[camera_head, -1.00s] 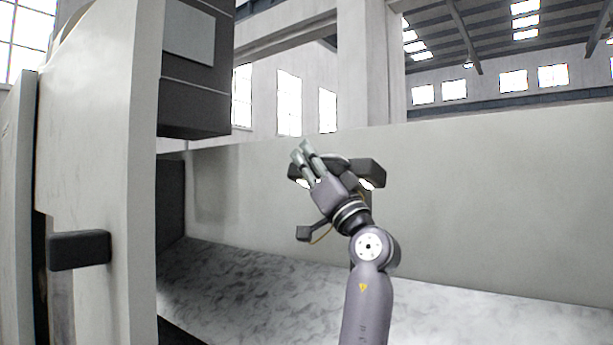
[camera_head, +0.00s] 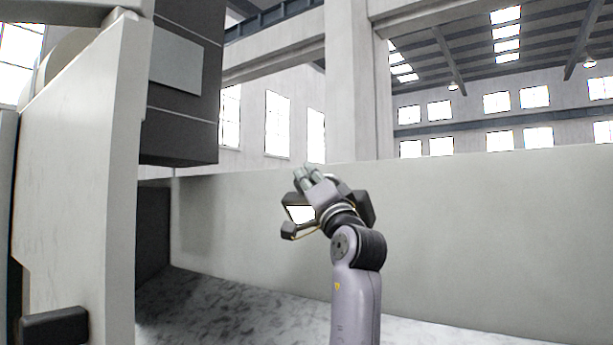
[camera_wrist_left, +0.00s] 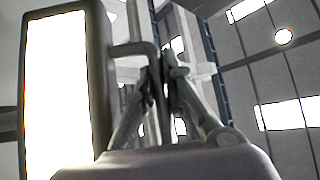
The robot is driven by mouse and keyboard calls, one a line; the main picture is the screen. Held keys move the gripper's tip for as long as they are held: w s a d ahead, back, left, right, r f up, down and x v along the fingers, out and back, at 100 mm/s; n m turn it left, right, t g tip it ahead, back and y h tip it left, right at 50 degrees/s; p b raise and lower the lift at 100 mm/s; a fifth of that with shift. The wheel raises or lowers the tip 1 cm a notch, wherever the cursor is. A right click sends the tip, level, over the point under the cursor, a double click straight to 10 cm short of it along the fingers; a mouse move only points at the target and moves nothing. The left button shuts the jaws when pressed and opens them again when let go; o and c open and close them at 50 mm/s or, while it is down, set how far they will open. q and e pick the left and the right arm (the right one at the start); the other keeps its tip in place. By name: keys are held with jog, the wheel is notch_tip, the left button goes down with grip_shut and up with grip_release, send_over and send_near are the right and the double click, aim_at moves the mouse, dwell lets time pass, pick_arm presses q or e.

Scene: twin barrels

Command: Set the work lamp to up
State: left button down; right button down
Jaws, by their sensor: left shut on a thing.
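The work lamp (camera_head: 301,214) is dark with a lit white panel that faces me in the head view. Part of it is hidden behind my left gripper (camera_head: 308,175). A second dark part of the lamp shows right of the gripper. In the left wrist view the bright lamp panel (camera_wrist_left: 56,95) stands tall at the left, in a dark frame. A thin bent bar (camera_wrist_left: 135,48) runs from that frame to the fingers of my left gripper (camera_wrist_left: 163,75). The fingers are shut on this bar of the lamp. My right gripper is not in view.
A pale wall panel (camera_head: 480,240) stands behind the lamp, above a mottled grey surface (camera_head: 240,312). At the left are a light upright panel (camera_head: 75,180) with a black handle (camera_head: 55,326) and a hanging dark box (camera_head: 180,100). Room around the arm's right side looks clear.

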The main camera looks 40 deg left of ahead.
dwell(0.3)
pick_arm(q)
jog(key=c, duration=1.7)
grip_release()
jog(key=shift+o, duration=0.2)
jog(key=v, duration=1.2)
jog(key=shift+s, duration=0.15)
jog(key=shift+r, duration=0.1)
